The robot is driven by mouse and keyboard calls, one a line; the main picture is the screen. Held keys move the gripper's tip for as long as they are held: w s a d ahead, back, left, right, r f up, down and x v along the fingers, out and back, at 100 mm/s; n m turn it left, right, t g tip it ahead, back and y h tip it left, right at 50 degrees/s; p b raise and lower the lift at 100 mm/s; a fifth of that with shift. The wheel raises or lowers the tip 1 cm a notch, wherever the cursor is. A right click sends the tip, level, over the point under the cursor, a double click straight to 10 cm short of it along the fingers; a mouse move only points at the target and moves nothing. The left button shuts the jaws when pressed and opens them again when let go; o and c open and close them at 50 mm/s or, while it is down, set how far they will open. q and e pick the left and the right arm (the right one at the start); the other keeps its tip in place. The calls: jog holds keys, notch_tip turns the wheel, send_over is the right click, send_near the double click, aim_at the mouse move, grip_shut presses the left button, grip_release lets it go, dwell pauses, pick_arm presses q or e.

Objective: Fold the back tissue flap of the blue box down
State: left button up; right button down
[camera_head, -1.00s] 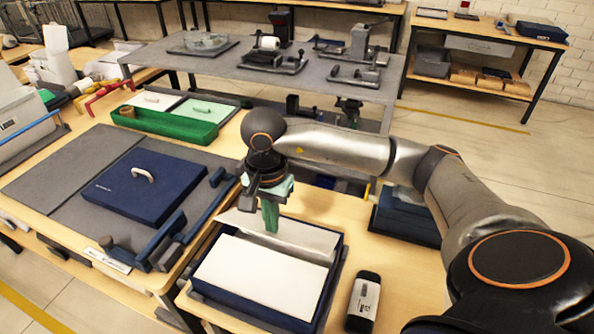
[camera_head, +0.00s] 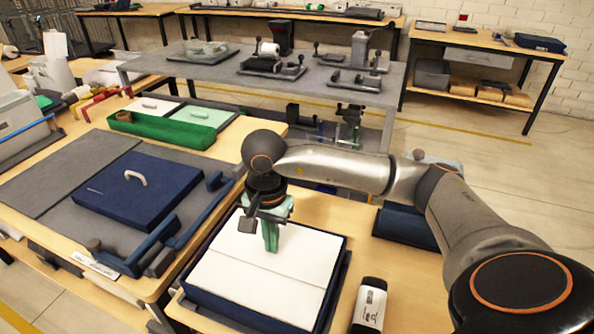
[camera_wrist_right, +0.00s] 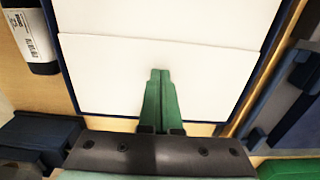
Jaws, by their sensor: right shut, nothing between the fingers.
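The blue box (camera_head: 246,316) stands open on the wooden table, with white tissue inside its dark blue walls. The back tissue flap (camera_head: 312,249) lies flat over the far part of the box, its edge meeting the front tissue flap (camera_head: 250,290). In the right wrist view, the back flap (camera_wrist_right: 100,75) overlaps the front flap (camera_wrist_right: 160,15) along a faint line. My right gripper (camera_head: 271,249) points down at the back flap with its green fingers shut and empty; the fingertips are at or just above the tissue. My left gripper is not in view.
A dark blue lid (camera_head: 140,188) with a light handle lies on the grey mat to the left. A black-and-white device (camera_head: 369,306) stands close right of the box. Another blue box (camera_head: 403,225) is behind right. A green tray (camera_head: 160,130) is at the back left.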

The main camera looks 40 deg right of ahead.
jog(key=shift+r, duration=0.1)
notch_tip(320, 180, up, 8)
jog(key=p, duration=0.5)
